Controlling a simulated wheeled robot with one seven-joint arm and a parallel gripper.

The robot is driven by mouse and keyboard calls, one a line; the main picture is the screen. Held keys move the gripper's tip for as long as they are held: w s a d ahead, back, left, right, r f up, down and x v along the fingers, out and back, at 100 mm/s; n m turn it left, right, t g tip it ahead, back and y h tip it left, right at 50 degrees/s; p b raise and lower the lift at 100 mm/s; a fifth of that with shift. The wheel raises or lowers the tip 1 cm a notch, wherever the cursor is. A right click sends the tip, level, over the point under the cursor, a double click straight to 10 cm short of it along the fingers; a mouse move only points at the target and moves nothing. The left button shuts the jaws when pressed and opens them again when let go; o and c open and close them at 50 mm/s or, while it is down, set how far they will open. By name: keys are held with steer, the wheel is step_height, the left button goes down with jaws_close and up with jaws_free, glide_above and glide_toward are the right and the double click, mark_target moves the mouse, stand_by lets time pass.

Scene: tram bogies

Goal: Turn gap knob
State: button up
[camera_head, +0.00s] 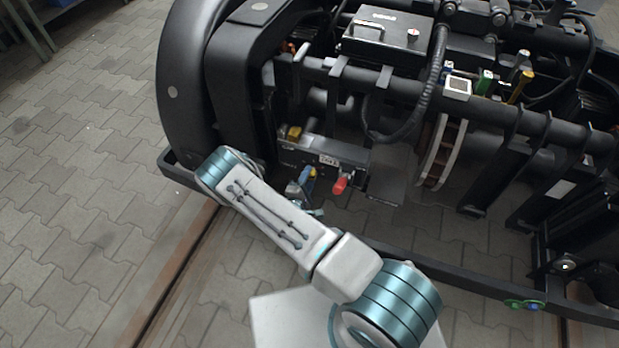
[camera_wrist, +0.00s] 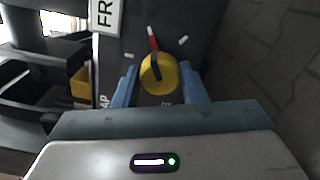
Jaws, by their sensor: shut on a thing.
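The gap knob (camera_wrist: 165,78) is round and yellow with a dark pointer bar and a red tip. It sits on a dark panel in the wrist view, with part of a label reading "AP" at its left. The red tip points up and slightly left, between white marks on the panel. My gripper (camera_wrist: 159,86) has its blue fingers on both sides of the knob and is shut on it. In the head view my gripper (camera_head: 304,183) is at the front of the control box (camera_head: 315,153), and the knob cannot be made out there.
A red knob (camera_head: 340,184) sticks out just right of my gripper. A yellow part (camera_head: 293,132) is on the box's upper left. A black bogie frame rail (camera_head: 460,278) runs below; paving at left is clear.

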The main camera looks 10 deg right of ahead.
steer(key=shift+s+d+f, duration=0.1)
steer(key=shift+d, duration=0.05)
steer(key=o, duration=1)
steer(key=p+v, duration=0.3)
steer(key=v, duration=1)
steer(key=shift+s+a, duration=0.3)
